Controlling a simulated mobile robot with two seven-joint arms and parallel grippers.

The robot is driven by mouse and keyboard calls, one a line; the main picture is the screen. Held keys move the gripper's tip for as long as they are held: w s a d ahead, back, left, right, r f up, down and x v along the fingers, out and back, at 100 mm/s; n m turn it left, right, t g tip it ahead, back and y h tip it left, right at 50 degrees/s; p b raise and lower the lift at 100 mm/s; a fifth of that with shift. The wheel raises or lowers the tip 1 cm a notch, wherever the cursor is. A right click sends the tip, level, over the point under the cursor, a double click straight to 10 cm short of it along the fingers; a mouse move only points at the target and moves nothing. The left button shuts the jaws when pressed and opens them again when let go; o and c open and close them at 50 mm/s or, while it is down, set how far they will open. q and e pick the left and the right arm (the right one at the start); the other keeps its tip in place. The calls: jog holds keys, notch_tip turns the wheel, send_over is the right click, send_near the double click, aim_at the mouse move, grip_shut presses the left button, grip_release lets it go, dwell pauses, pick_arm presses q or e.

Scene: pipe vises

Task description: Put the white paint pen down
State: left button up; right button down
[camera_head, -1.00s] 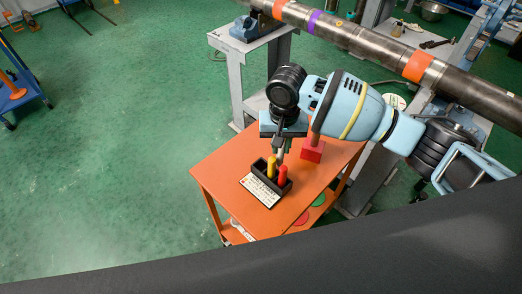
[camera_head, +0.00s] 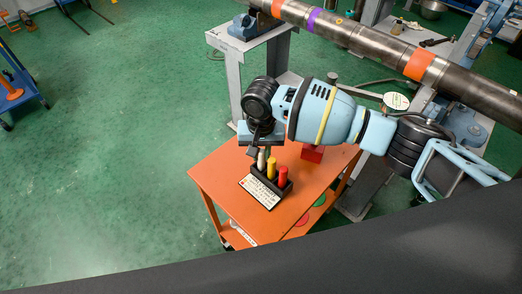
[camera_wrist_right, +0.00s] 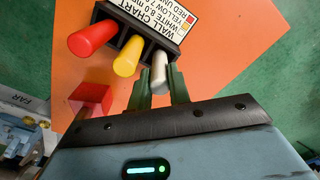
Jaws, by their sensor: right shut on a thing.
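The white paint pen (camera_head: 261,161) is upright at the left end slot of the black pen rack (camera_wrist_right: 133,43). It also shows in the right wrist view (camera_wrist_right: 160,69), between my right gripper's green fingers (camera_wrist_right: 160,88). My right gripper (camera_head: 262,152) is shut on it, above the rack on the orange table. The pen's lower end meets the rack's end slot; how deep it sits is hidden. A yellow pen (camera_head: 272,166) and a red pen (camera_head: 283,175) stand in the other slots. My left gripper is out of view.
A white wall-chart card (camera_head: 259,192) lies at the rack's front. A red block (camera_head: 312,154) stands on the orange table (camera_head: 225,180) behind the rack. A large steel pipe (camera_head: 380,50) runs across the back. The table's left part is clear.

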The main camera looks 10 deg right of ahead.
jog(key=c, duration=1.3)
grip_release()
jog(key=shift+f, duration=0.1)
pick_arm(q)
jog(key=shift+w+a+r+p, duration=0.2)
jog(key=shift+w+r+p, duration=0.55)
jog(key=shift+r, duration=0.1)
pick_arm(e)
notch_tip(320, 180, up, 12)
jog(key=shift+r, duration=0.2)
